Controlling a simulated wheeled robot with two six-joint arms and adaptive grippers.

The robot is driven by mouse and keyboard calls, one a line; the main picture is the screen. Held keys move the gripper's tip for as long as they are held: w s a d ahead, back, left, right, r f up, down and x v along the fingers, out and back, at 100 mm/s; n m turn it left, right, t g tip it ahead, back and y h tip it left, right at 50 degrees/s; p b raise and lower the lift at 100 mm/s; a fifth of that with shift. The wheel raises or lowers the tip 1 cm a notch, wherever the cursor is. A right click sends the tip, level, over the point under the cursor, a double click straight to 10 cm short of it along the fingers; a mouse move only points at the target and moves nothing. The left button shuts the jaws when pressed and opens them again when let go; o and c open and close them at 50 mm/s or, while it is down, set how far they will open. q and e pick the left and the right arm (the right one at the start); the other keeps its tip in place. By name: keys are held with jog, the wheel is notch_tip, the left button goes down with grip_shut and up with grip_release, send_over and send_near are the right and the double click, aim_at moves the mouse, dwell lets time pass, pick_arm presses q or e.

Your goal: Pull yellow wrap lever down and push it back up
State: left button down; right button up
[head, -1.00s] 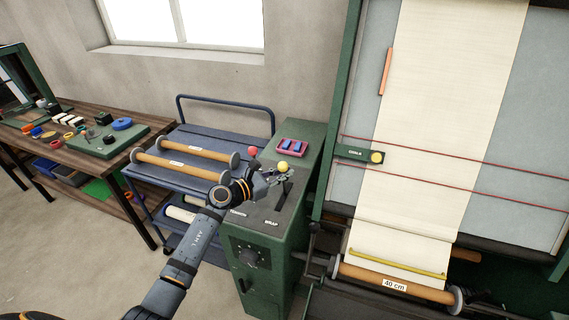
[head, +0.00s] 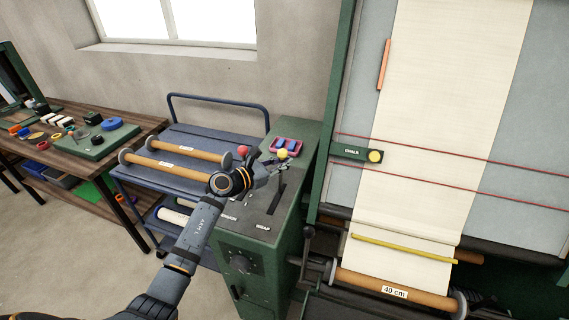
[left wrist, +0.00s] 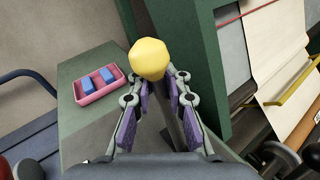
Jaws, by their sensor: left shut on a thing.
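The yellow wrap lever knob (head: 282,153) stands above the slot marked WRAP on the green control box (head: 290,215). My left gripper (head: 272,164) is at the knob, its arm reaching in from the lower left. In the left wrist view the yellow knob (left wrist: 148,59) shows just beyond the purple-padded fingertips (left wrist: 153,82), which are shut on the lever just below the knob. The lever's shaft is mostly hidden by the fingers. My right gripper is in neither view.
A red knob (head: 243,151) is left of the gripper. A pink tray (head: 286,145) with blue blocks lies at the box's back. A blue cart (head: 190,140) with rolls stands left. The cloth machine (head: 345,120) rises right.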

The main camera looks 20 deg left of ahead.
pick_arm(q)
jog(key=shift+w+a+r, duration=0.15)
jog(key=shift+r, duration=0.35)
jog(key=c, duration=1.6)
grip_release()
jog(key=shift+o, duration=1.3)
jog(key=shift+a+f, duration=0.1)
jog(key=shift+a, duration=0.05)
jog(key=shift+a+f, duration=0.1)
jog(key=shift+s+f, duration=0.1)
jog(key=shift+s, duration=0.1)
jog(key=v, duration=1.1)
jog(key=shift+s+a, duration=0.2)
jog(key=shift+s, duration=0.1)
